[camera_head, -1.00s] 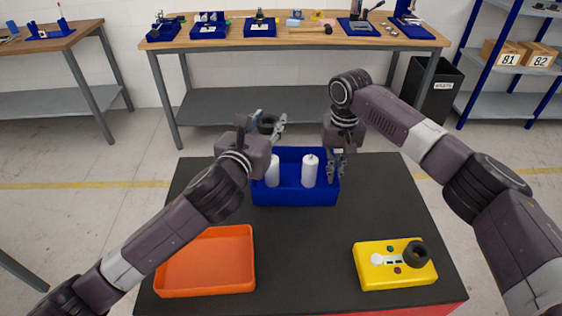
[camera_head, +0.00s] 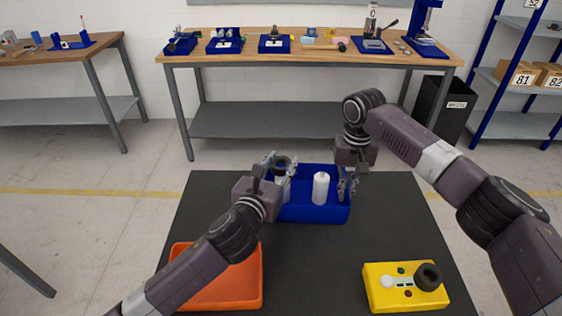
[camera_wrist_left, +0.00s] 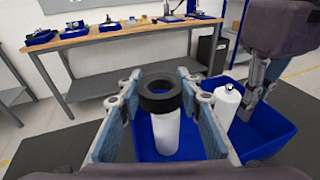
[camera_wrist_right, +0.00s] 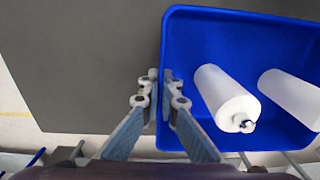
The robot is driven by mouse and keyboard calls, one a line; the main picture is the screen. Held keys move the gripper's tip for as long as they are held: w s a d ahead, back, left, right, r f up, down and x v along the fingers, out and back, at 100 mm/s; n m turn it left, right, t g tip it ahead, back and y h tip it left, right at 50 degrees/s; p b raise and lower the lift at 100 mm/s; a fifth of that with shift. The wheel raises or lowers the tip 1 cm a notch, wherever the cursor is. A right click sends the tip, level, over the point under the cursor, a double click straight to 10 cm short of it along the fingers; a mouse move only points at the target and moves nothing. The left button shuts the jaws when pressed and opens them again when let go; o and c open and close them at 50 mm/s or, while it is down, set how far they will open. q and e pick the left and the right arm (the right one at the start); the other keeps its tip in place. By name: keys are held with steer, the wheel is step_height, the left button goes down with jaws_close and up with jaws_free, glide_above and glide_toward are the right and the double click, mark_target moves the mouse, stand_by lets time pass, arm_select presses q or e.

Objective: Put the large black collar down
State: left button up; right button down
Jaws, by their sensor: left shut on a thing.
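The large black collar (camera_wrist_left: 160,92) is a thick ring between the fingers of my left gripper (camera_wrist_left: 160,100), which is shut on it. It also shows in the head view (camera_head: 282,162). In the left wrist view the collar is at the top of a white cylinder (camera_wrist_left: 165,132); I cannot tell whether they touch. This cylinder stands in the blue bin (camera_head: 318,214) at its left side. A second white cylinder (camera_head: 320,188) stands upright to its right. My right gripper (camera_wrist_right: 163,98) has its fingers closed about the bin's side wall.
An orange tray (camera_head: 253,298) lies at the front left of the dark tabletop (camera_head: 330,270). A yellow box (camera_head: 395,300) with small buttons and a black round part (camera_head: 428,276) stands at the front right. The tabletop between them is clear.

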arm_select(q)
steer(key=shift+f, duration=0.4)
steer(key=o, duration=1.2)
steer(key=shift+o, duration=0.2)
steer(key=shift+r, duration=0.25)
steer(key=v, duration=1.2)
steer(key=shift+r, duration=0.35)
arm_select(e)
steer(key=c, duration=2.1)
jaws_free()
